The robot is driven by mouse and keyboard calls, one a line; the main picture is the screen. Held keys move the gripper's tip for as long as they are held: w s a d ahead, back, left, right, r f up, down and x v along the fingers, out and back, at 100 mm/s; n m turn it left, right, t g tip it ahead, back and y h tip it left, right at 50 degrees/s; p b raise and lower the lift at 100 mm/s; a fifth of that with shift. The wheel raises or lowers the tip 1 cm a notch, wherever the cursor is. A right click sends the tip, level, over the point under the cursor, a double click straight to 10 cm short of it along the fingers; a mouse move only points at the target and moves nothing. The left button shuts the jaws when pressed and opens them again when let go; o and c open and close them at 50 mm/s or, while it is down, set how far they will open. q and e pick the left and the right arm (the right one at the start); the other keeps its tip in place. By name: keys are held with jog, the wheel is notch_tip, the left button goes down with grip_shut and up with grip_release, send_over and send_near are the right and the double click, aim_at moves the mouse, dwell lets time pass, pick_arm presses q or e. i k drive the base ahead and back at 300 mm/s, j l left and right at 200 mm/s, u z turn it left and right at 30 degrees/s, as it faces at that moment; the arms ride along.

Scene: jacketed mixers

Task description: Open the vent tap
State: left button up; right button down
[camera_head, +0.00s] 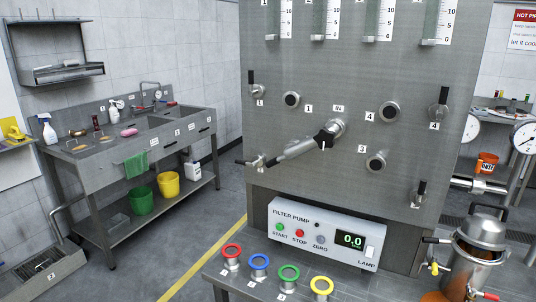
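No tap in the camera_head view carries a readable vent label, so I cannot tell which one is the vent tap. The grey panel has small lever taps with black handles: an upper left tap (257,90) and an upper right tap (438,111), both with handles up. A lower left tap (259,162) has its handle pointing left. A lower right tap (418,193) has its handle up. A metal vessel (482,236) at the right has a black-handled lever and small yellow and red handles near it. Neither gripper is in view.
A filter pump box (327,232) stands below, behind several coloured rings such as the red one (232,251). A sink bench (130,140) stands left. Floor between is clear.

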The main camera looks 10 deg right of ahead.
aim_at(434, 266)
jog(key=l+z, duration=0.2)
jog(key=z, duration=0.2)
jog(key=l+z, duration=0.2)
jog(key=z, duration=0.15)
jog(key=i+l+z, duration=0.1)
jog(key=z, duration=0.3)
jog(key=l, duration=0.65)
jog(key=k+u, duration=0.05)
